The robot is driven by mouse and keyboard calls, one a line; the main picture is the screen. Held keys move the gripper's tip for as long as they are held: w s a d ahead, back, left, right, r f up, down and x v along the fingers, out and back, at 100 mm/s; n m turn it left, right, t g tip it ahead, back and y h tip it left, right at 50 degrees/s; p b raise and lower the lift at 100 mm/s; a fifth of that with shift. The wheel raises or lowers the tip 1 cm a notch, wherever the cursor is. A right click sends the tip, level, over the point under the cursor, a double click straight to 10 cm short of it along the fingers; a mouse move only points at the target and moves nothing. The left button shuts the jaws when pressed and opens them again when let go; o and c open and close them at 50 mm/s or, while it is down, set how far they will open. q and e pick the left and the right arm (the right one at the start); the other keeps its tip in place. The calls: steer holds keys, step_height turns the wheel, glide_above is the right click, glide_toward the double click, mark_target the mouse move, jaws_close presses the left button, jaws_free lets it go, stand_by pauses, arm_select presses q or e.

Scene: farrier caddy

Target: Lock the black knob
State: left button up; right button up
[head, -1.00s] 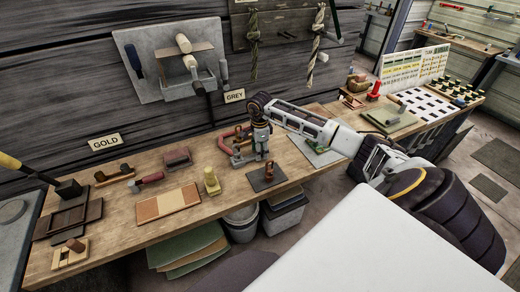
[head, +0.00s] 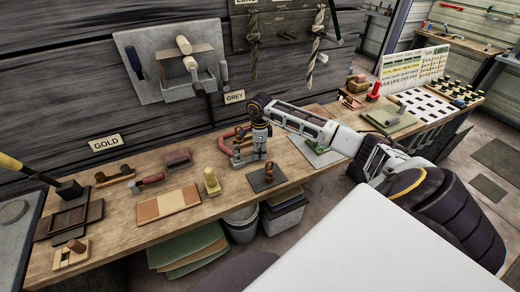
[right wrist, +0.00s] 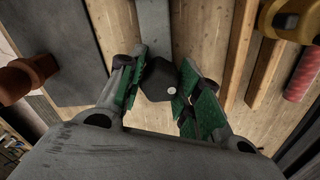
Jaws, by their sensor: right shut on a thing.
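The black knob (right wrist: 160,82) shows in the right wrist view, with a small pale dot on its face. A flat grey bar (right wrist: 153,20) runs behind it. My right gripper (right wrist: 158,95) has its green-padded fingers on either side of the knob and is shut on it. In the head view my right gripper (head: 261,153) points down at the bench near its back middle, beside red clamp-like parts (head: 231,142). The knob is hidden there by the gripper. My left gripper is not in view.
The wooden bench (head: 120,225) holds a yellow upright piece (head: 211,181), a dark plate with a brown fitting (head: 267,177) in front of my gripper, and a striped wooden board (head: 168,203). A plank wall with a GREY sign (head: 234,97) stands behind.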

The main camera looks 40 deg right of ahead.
steer(key=shift+m, duration=0.9)
steer(key=shift+m+p, duration=0.3)
steer(key=shift+m, duration=0.8)
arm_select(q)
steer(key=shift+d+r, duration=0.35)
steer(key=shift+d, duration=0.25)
